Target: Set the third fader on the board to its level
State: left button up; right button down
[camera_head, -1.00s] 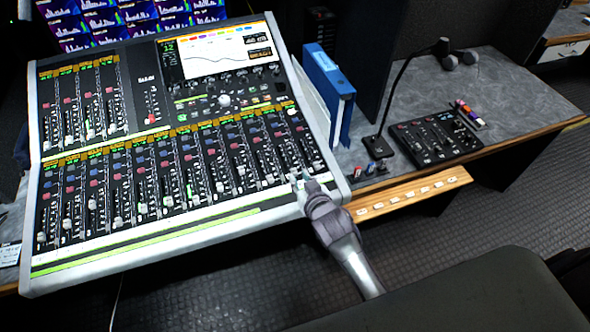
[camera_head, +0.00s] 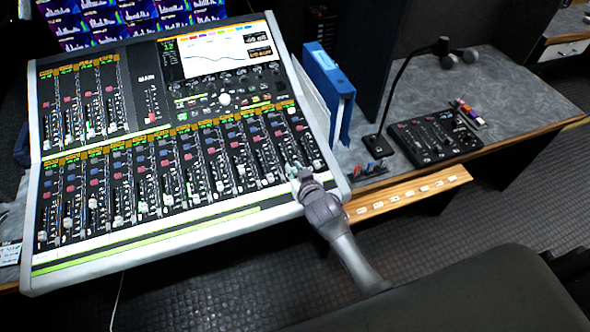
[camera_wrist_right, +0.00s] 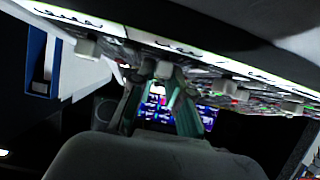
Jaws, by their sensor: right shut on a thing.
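The mixing board (camera_head: 110,262) fills the left half of the head view, tilted, with a long lower row of light fader caps. My right gripper (camera_head: 294,171) reaches over its front edge near the right end of that row. It is shut on a fader cap; the cap is mostly hidden in the head view. In the right wrist view, a pale fader cap (camera_wrist_right: 163,69) shows between the fingertips of the gripper (camera_wrist_right: 158,78), with other caps to either side. My left gripper is in neither view.
A blue binder (camera_head: 328,95) stands beside the board's right side. A small black control panel (camera_head: 435,140) and a gooseneck microphone (camera_head: 403,75) are on the grey desk. A wooden strip with pale buttons (camera_head: 410,193) runs along the desk's front edge.

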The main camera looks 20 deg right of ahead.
aim_at(285, 152)
jog(key=shift+w+r+b, duration=0.2)
jog(key=shift+w+b, duration=0.15)
jog(key=shift+w, duration=1.55)
jog(key=c, duration=1.4)
grip_release()
jog(key=shift+s, duration=0.1)
jog(key=v, duration=1.2)
jog(key=shift+r, duration=0.1)
